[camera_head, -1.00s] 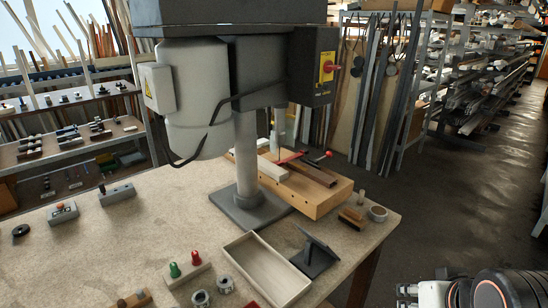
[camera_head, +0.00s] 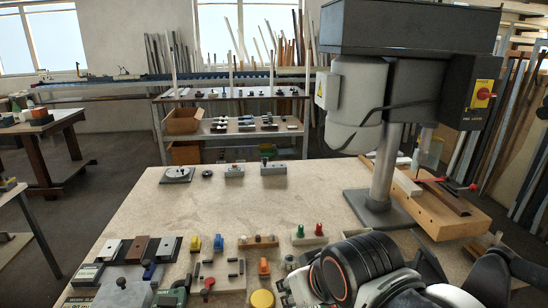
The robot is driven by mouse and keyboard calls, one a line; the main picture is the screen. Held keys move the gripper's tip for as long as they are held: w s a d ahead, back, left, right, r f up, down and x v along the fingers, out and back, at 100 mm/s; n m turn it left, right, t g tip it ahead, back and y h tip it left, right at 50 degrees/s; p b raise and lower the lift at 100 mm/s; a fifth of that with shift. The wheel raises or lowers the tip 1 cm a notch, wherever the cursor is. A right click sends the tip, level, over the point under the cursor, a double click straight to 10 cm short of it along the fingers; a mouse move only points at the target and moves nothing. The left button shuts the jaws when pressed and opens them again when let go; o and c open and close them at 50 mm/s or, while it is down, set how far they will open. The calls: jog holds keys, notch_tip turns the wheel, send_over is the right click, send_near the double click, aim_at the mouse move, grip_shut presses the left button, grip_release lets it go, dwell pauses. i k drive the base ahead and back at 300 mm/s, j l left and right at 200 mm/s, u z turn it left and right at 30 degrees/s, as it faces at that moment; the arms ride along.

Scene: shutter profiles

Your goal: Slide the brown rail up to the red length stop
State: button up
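The brown rail (camera_head: 445,198) lies on the wooden block (camera_head: 425,212) beside the drill press, at the right of the head view. A red piece (camera_head: 431,180), which looks like the length stop, sits at the rail's far end. I cannot tell whether the two touch. A dark lever with a red knob (camera_head: 473,187) is just right of it. My arm fills the bottom right, well in front of the block. My gripper's fingers cannot be made out in this view.
A pale rail (camera_head: 405,181) lies left of the brown one. The drill press column (camera_head: 387,165) and base (camera_head: 378,211) stand left of the block. Small parts crowd the table's front; its middle (camera_head: 240,205) is clear. Shelves (camera_head: 235,92) stand behind.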

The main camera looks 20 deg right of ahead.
aim_at(452, 203)
jog(key=l+u, duration=0.1)
jog(key=l, duration=0.4)
jog(key=l+u, duration=0.1)
jog(key=l, duration=0.4)
jog(key=k+l+u, duration=0.1)
jog(key=l, duration=0.4)
jog(key=k+l+u, duration=0.1)
jog(key=l, duration=0.4)
jog(key=k+l+u, duration=0.1)
jog(key=l, duration=0.4)
